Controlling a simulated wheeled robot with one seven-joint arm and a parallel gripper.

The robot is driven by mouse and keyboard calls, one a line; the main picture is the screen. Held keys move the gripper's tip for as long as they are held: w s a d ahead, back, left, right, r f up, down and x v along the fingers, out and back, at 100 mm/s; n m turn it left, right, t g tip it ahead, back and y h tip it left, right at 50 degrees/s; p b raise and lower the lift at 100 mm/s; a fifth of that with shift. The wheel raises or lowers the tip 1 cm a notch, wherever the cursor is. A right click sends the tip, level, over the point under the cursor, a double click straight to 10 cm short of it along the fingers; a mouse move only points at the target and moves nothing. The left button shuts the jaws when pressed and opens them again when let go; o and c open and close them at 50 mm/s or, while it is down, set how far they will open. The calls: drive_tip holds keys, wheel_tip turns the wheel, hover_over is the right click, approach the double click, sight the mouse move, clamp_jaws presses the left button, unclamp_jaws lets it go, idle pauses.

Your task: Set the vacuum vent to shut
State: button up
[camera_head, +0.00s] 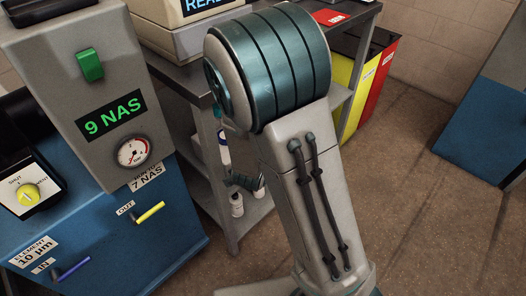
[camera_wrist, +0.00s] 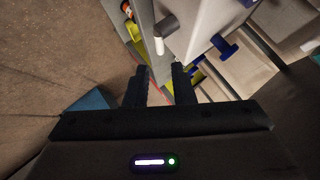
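The knob cannot be made out in the wrist view. My arm fills the middle of the head view, well right of the knob.
A blue cabinet (camera_head: 140,250) carries a yellow OUT handle (camera_head: 150,213) and a blue IN handle (camera_head: 70,269). Above is a grey box with a green switch (camera_head: 90,66), a 9 NAS display and a gauge (camera_head: 133,151). A shelved bench (camera_head: 225,215) stands behind. Floor is open at right.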

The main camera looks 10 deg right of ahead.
drive_tip(key=shift+b+v, duration=0.75)
drive_tip(key=shift+v, duration=1.3)
drive_tip(key=s+a+r+n+g+y+p, duration=0.1)
drive_tip(key=s+a+r+n+y+p, duration=0.15)
drive_tip(key=r+p, duration=0.5)
drive_tip(key=s+a+r+n+g+y+p, duration=0.1)
drive_tip(key=r+n+y+p, duration=0.35)
drive_tip(key=r, duration=0.65)
drive_tip(key=s+d+r+n+g+h+p, duration=0.1)
drive_tip(key=s+d+r+n+g+p, duration=0.1)
drive_tip(key=s+r+p, duration=0.4)
drive_tip(key=s+d+r+n+g+h+p, duration=0.1)
drive_tip(key=s+d+r+n+g+p, duration=0.2)
drive_tip(key=r, duration=0.9)
drive_tip(key=s+d+n+p, duration=0.1)
drive_tip(key=s+d+p, duration=0.2)
drive_tip(key=s, duration=0.1)
drive_tip(key=shift+s+d+h, duration=0.25)
drive_tip(key=shift+s+h, duration=0.05)
drive_tip(key=shift+h, duration=0.1)
